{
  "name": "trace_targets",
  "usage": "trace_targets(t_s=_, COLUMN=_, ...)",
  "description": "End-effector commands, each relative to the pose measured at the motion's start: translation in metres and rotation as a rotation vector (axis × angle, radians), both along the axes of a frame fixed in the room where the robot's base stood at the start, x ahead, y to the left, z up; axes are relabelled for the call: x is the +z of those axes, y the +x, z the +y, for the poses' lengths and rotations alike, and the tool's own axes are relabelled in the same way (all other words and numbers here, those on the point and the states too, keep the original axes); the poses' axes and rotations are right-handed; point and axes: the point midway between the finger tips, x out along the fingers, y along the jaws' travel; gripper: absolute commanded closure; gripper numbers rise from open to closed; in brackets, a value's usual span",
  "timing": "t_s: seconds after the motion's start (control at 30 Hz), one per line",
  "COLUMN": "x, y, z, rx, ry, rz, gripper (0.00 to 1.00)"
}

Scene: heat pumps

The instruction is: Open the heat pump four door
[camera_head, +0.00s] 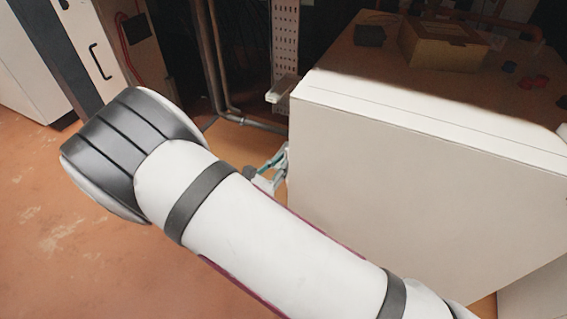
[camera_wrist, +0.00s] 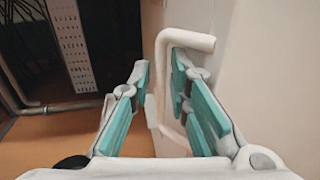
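A large cream-white door panel (camera_head: 430,185) with a pale top edge fills the right of the head view. It also shows on the right in the wrist view (camera_wrist: 262,70). A white bracket-shaped handle (camera_wrist: 158,95) stands out from the panel in the wrist view. My gripper (camera_wrist: 165,100) has its teal-padded fingers apart, one on each side of the handle's bar. The right finger appears to be inside the handle's loop; a narrow gap shows left of the bar. In the head view my gripper (camera_head: 276,165) is at the panel's left edge, mostly hidden by my arm.
Behind the panel are a perforated metal strip (camera_head: 285,38), pipes (camera_head: 215,65) and a brown surface with a cardboard box (camera_head: 440,45). A white cabinet with a black handle (camera_head: 100,62) stands at upper left. Orange-brown floor (camera_head: 60,220) is clear at left.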

Motion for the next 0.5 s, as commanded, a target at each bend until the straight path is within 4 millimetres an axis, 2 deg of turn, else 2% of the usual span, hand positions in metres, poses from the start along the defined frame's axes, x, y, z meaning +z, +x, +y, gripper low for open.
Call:
trace_targets(t_s=0.13, x=0.0001, y=0.0064, z=-0.0047, rx=-0.002, ry=-0.001, rz=-0.001, gripper=0.83)
trace_targets(t_s=0.4, x=0.0004, y=0.0072, z=-0.0048, rx=-0.001, ry=0.0, rz=0.0, gripper=0.83)
trace_targets(t_s=0.47, x=0.0004, y=0.0071, z=-0.0047, rx=-0.001, ry=0.0, rz=0.0, gripper=0.96)
trace_targets(t_s=0.5, x=0.0004, y=0.0071, z=-0.0047, rx=-0.001, ry=0.0, rz=0.0, gripper=1.0)
